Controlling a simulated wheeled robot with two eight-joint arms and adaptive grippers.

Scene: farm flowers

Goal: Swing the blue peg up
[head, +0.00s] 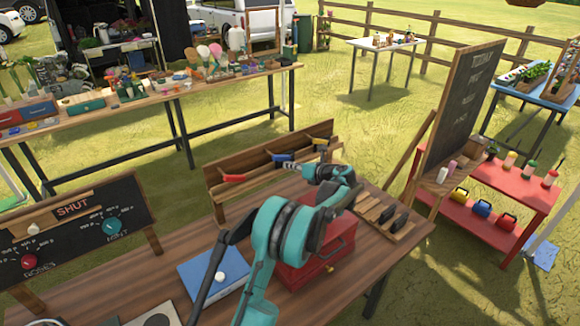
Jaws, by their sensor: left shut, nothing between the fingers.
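The blue peg (282,157) sticks out from a wooden rack (219,205) at the back of the brown table. It looks lowered, lying roughly level, though it is small and partly covered by my gripper. My left gripper (287,165) is shut and empty, its fingers pointing left at the blue peg, very close to it. I cannot tell whether they touch. A red peg (233,178) lies to the left on the same rack, and another peg (320,141) is to the right. My right gripper is not in view.
A red box (318,268) and a blue box with a white knob (200,270) stand in front of the rack. A wooden tray with black-handled tools (374,212) lies right. A black panel with dials (75,238) stands left.

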